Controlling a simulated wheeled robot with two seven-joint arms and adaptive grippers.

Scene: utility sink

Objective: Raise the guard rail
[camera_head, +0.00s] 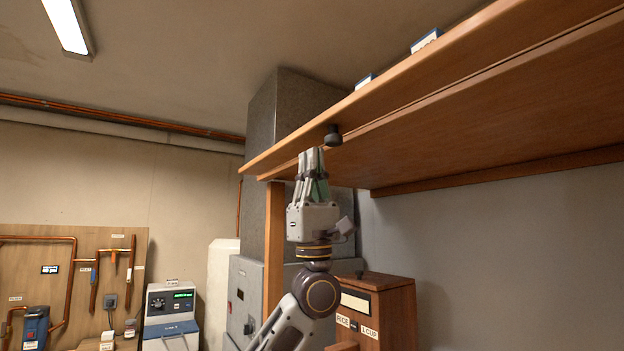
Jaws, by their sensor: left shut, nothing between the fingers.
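A long wooden strip, which looks like the guard rail (400,86), runs along the front edge of a high wooden shelf (480,120), rising toward the upper right. A dark round knob (333,136) sits at the lower edge of the strip, near its left end. My left gripper (311,153) points upward just below and left of the knob. Its fingers are shut with nothing between them. The fingertips are close under the strip; I cannot tell whether they touch it. My right gripper is not in view.
Small blue-and-white boxes (425,40) show above the strip. A wooden post (274,240) holds up the shelf's left end. A wooden dispenser (398,305) labelled rice stands below right of my arm. A grey pillar (300,100) rises behind. The space left of the post is open.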

